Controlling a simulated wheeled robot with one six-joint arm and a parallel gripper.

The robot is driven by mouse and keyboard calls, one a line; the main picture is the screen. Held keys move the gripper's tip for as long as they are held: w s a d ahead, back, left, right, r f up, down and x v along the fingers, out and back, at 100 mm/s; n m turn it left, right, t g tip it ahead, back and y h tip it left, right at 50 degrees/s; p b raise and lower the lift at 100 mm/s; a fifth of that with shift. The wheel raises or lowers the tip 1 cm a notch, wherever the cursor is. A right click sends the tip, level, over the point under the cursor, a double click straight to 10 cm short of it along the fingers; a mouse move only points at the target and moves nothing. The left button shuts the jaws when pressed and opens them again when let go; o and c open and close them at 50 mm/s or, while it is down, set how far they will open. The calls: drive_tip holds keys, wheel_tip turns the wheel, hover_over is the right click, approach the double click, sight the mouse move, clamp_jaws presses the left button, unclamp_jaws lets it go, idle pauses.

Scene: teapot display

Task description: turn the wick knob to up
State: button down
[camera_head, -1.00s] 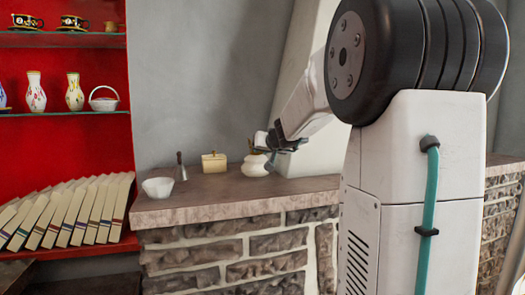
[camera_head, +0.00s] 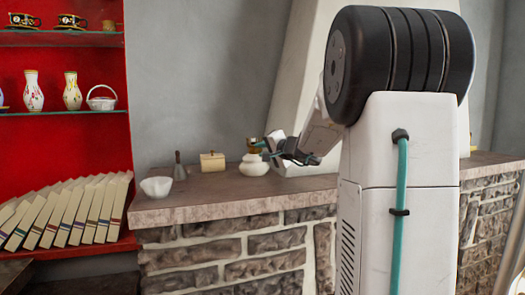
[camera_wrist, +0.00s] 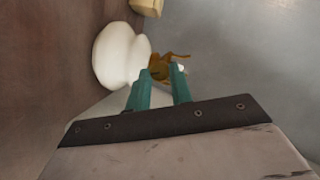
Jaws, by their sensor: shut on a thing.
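A small oil lamp with a round white body (camera_head: 254,168) and a brass burner (camera_head: 253,147) stands on the stone ledge. The wrist view shows the white body (camera_wrist: 113,55) on its side in the picture, with the brass burner (camera_wrist: 160,63) at the fingertips. My gripper (camera_head: 267,149) reaches in from the right at burner height. In the wrist view its teal fingers (camera_wrist: 165,74) are close together at the burner, shut on the wick knob. The knob is mostly hidden by the fingertips, and its turned position cannot be told.
On the stone ledge (camera_head: 215,203), left of the lamp, stand a cream box (camera_head: 212,161), a dark handbell (camera_head: 180,167) and a white bowl (camera_head: 157,187). A red shelf (camera_head: 60,150) with books, vases and cups is at the left. A grey wall is behind.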

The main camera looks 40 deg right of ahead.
drive_tip(key=m, duration=0.1)
drive_tip(key=m+t, duration=0.1)
drive_tip(key=m, duration=0.1)
drive_tip(key=m+t, duration=0.1)
drive_tip(key=m, duration=0.1)
drive_tip(key=shift+f, duration=0.3)
drive_tip(key=m+t, duration=0.1)
drive_tip(key=m, duration=0.2)
drive_tip(key=m+t, duration=0.1)
drive_tip(key=m, duration=0.2)
drive_tip(key=shift+f+h, duration=0.2)
drive_tip(key=shift+h, duration=0.2)
drive_tip(key=shift+m, duration=0.3)
drive_tip(key=c, duration=1.2)
unclamp_jaws()
drive_tip(key=shift+c, duration=0.2)
drive_tip(key=v, duration=0.5)
drive_tip(key=r+v, duration=0.1)
drive_tip(key=v, duration=0.3)
drive_tip(key=r+v, duration=0.1)
drive_tip(key=v, duration=0.4)
drive_tip(key=shift+s+a+r, duration=0.1)
drive_tip(key=shift+s+a, duration=0.1)
drive_tip(key=shift+s, duration=0.4)
drive_tip(key=shift+o, duration=0.2)
